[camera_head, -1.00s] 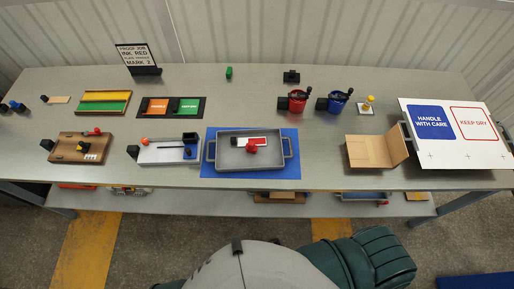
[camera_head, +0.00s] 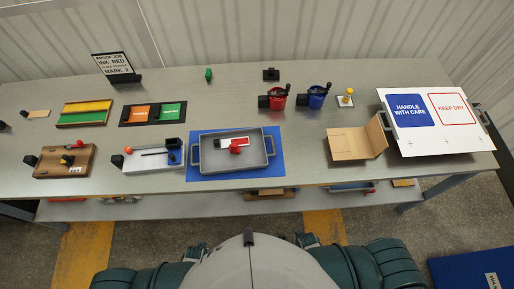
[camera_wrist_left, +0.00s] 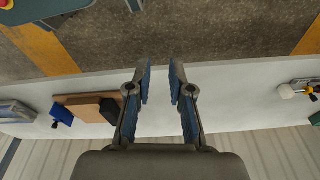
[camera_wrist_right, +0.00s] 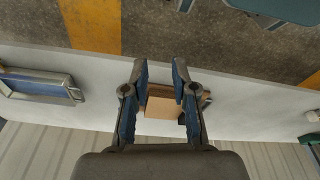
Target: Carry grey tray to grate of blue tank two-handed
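The grey tray (camera_head: 258,157) lies on a blue mat (camera_head: 280,170) at the front of the bench. It has a handle at each end and holds a red-handled tool (camera_head: 237,145) and a white-and-dark piece. A blue tank (camera_head: 472,272) with white lettering stands on the floor at the lower right, cut off by the frame edge; I cannot make out its grate. My left gripper (camera_wrist_left: 161,64) and my right gripper (camera_wrist_right: 160,64) are both open and empty, with the floor and lower shelf behind them. Neither gripper shows in the head view.
The grey bench (camera_head: 300,180) also holds a white slotter-like device (camera_head: 155,155), a wooden block (camera_head: 65,160), a cardboard box (camera_head: 355,145), red and blue buckets and a printed sheet (camera_head: 430,120). A lower shelf (camera_head: 240,205) holds more items. The floor in front shows free room.

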